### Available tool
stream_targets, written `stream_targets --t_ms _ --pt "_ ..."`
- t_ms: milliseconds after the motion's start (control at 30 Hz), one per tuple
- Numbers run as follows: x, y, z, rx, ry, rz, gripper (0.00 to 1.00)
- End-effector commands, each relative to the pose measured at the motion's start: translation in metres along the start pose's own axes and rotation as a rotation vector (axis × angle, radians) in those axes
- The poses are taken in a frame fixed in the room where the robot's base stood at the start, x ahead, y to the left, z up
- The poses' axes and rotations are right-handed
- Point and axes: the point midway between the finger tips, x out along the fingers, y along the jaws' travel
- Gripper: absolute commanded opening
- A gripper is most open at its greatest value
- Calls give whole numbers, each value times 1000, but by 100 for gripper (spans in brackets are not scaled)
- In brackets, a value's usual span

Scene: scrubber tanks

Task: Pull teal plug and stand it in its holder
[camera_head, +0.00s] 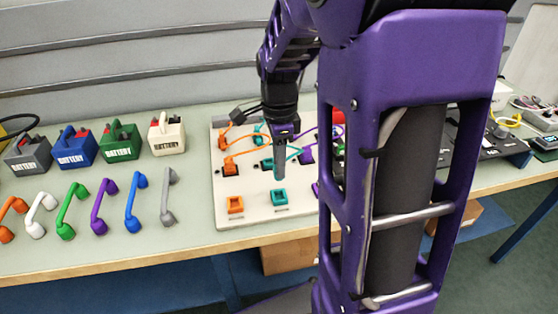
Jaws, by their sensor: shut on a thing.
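A white board (226,206) on the bench carries coloured plugs, sockets and cables. My gripper (280,174) points down over the middle of the board, its fingers shut. The teal plug (267,163) shows just left of the fingers, with a teal cable beside it on the right; the fingers hide part of it. I cannot tell whether it is still seated. The square teal holder (279,198) is at the board's front, just below the fingertips in the picture, and looks empty.
An orange holder (235,204) is left of the teal one. Orange plugs and cables (231,168) lie at the board's left, purple ones (306,154) at right. My arm hides the board's right side. Batteries (120,142) and coloured handles (103,205) stand left.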

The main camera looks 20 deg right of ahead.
Motion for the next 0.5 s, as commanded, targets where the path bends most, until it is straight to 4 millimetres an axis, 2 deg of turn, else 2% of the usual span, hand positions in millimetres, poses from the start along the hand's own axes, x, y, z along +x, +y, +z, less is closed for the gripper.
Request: stream_targets --t_ms 500 --pt "40 0 0 -1 0 1 0"
